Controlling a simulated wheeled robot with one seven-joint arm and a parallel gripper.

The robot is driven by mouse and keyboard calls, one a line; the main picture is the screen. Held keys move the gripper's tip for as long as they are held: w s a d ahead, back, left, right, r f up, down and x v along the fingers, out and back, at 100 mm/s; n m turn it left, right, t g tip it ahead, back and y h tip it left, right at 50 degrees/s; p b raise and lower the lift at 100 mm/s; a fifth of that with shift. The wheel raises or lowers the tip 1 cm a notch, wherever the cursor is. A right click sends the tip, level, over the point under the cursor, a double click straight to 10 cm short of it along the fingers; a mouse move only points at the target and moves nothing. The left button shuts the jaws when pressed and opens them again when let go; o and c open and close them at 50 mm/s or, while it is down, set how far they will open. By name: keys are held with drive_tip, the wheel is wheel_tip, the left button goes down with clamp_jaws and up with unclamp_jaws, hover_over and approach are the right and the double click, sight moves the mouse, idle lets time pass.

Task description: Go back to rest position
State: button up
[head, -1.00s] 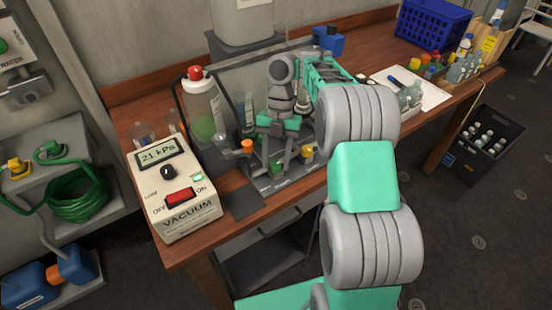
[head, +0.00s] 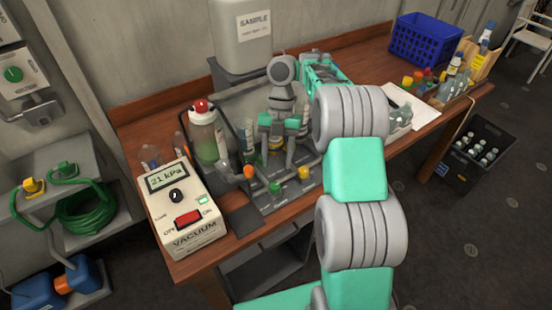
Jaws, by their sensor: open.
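My gripper (head: 281,140) points down over the black tray (head: 262,205) of the manifold rig on the wooden bench. My arm reaches in from the bottom right and hides the rig's right side. Whether the jaws touch anything is too small to tell.
The vacuum box (head: 180,212), reading 21 kPa, and a red-capped bottle (head: 203,135) stand left of my gripper. A large sample container (head: 240,40) is behind it. A blue crate (head: 430,40) and white paper (head: 415,108) are at right. A black bottle crate (head: 478,155) stands on the floor.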

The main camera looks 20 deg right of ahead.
idle(0.3)
drive_tip(key=s+a+r+m+t, duration=0.4)
drive_tip(key=s+a+r+m, duration=0.4)
drive_tip(key=m, duration=0.8)
drive_tip(key=s+d+m+t+h, duration=0.1)
drive_tip(key=s+d+m+t, duration=0.1)
drive_tip(key=m, duration=0.5)
drive_tip(key=s+d+m+t+h, duration=0.1)
drive_tip(key=s+d+m+t, duration=0.1)
drive_tip(key=s+d+m, duration=0.2)
drive_tip(key=s+m, duration=0.2)
drive_tip(key=m, duration=0.1)
drive_tip(key=shift+s+d+f+m, duration=0.25)
drive_tip(key=shift+d+f+m, duration=0.05)
drive_tip(key=shift+d, duration=0.05)
